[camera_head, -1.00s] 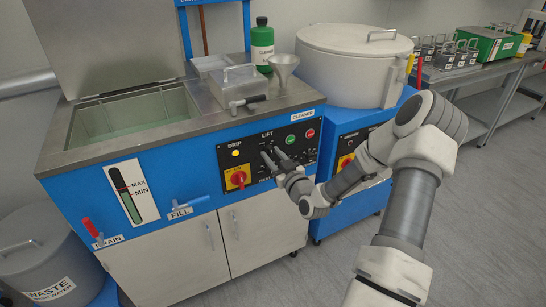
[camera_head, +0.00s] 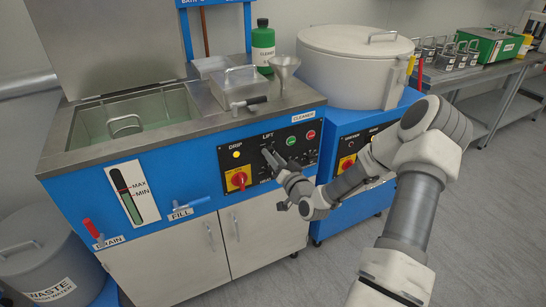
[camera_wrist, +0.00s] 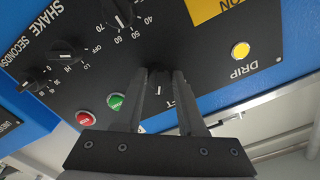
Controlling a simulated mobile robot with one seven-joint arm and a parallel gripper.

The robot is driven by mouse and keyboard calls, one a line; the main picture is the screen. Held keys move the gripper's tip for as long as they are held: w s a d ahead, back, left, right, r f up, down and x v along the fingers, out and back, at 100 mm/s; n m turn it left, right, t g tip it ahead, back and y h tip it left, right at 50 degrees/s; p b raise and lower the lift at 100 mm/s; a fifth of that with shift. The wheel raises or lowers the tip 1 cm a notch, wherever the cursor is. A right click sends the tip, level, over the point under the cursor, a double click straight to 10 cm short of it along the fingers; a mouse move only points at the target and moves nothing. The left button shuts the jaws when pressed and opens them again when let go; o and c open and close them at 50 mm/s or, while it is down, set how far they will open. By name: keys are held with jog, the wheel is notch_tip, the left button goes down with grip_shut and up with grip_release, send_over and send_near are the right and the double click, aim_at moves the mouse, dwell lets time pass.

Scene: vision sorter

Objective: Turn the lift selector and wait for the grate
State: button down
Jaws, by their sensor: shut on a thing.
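The lift selector, a small black knob with a white pointer line, shows in the wrist view (camera_wrist: 157,88) between my fingers, under the LIFT label, which they partly cover. My gripper (camera_wrist: 163,75) is shut on it; in the head view my gripper (camera_head: 268,156) meets the panel just below the LIFT label and hides most of the knob. In the open bath (camera_head: 150,119) at the left, a grey wire loop handle (camera_head: 125,125), seemingly the grate's, stands above the greenish liquid. The rest of the grate is not clearly visible.
The yellow DRIP lamp (camera_head: 236,154) looks lit. Beside the selector are a red-and-yellow switch (camera_head: 238,179) and green (camera_head: 292,140) and red (camera_head: 310,134) buttons. A lidded metal box (camera_head: 238,88), a funnel (camera_head: 284,68) and a green bottle (camera_head: 263,47) stand on the worktop.

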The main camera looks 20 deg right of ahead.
dwell(0.3)
jog(key=c, duration=0.5)
grip_release()
jog(key=s, duration=0.5)
jog(key=s+p, duration=0.1)
jog(key=s, duration=0.5)
jog(key=s+p, duration=0.1)
jog(key=s, duration=0.5)
jog(key=shift+s+d, duration=0.25)
jog(key=shift+d, duration=0.05)
jog(key=shift+w+a, duration=0.1)
